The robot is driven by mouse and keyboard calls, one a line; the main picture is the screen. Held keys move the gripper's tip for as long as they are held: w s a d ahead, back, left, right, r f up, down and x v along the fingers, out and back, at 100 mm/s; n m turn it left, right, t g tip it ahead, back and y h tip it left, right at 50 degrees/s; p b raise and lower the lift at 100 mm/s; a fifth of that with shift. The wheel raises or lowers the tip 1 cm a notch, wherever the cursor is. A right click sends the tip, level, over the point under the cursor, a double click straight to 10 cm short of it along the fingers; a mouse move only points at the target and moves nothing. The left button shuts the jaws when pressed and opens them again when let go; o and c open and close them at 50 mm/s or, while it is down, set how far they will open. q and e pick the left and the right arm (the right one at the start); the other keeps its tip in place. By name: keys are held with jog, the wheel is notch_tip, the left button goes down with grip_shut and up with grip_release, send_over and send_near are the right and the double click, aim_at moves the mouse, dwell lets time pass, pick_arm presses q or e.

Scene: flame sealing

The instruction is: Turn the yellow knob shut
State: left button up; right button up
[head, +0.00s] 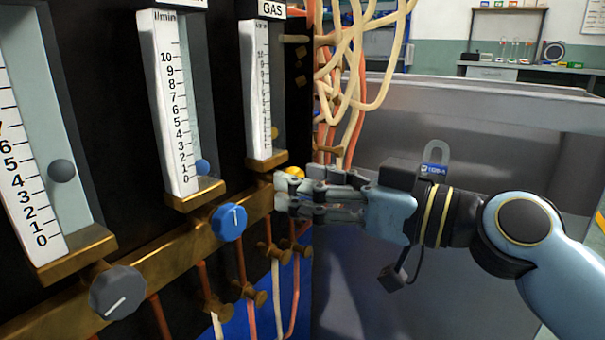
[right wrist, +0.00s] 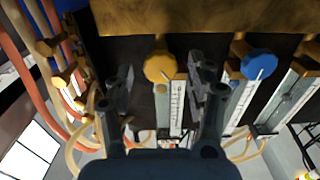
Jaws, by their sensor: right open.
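The yellow knob (head: 295,172) sits under the flowmeter labelled GAS (head: 256,90), partly hidden behind my right gripper (head: 288,192). In the right wrist view the yellow knob (right wrist: 159,66) lies between the two spread fingers of the right gripper (right wrist: 162,72), with a gap on each side. The right gripper is open and holds nothing. The yellow ball (head: 274,133) floats low in its tube, above the bottom of the scale. My left gripper is not in view.
The blue knob (head: 229,222) is left of the right gripper; the grey knob (head: 117,292) is further left. Brass valves (head: 277,252) and tubes hang below the brass bar (head: 165,258). Cream and orange hoses (head: 362,60) hang behind. A grey metal bin (head: 480,110) stands right.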

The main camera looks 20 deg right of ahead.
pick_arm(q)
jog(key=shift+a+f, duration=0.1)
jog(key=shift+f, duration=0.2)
pick_arm(e)
jog(key=shift+w+a, duration=0.4)
jog(key=shift+c, duration=0.7)
jog(key=c, duration=1)
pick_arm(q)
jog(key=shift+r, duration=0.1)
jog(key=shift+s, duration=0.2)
